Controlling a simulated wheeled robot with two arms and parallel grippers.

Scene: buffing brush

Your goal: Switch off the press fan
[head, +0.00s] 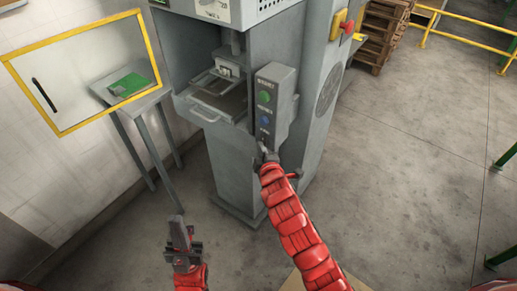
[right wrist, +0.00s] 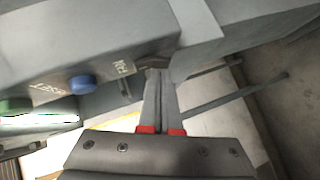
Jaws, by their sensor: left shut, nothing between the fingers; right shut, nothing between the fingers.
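The press (head: 225,150) is a grey machine with a control box (head: 285,95) on its front right. The box carries a green button (head: 264,97), a blue button (head: 266,120) and, below them, a fan label. In the right wrist view the label FAN (right wrist: 122,68) is readable, with a small grey switch lever (right wrist: 125,88) beside it. My right gripper (head: 264,150) is shut and empty at the lower end of the box. In the right wrist view its fingertips (right wrist: 160,74) are just right of the lever, apparently apart from it. My left gripper (head: 178,225) is shut and empty, low in front of the press.
A small table (head: 150,99) with a green item (head: 129,84) stands left of the press, behind a yellow-framed clear panel (head: 80,72). A red emergency button (head: 347,27) sits on the machine's right side. Pallets (head: 380,30) and yellow rails stand behind.

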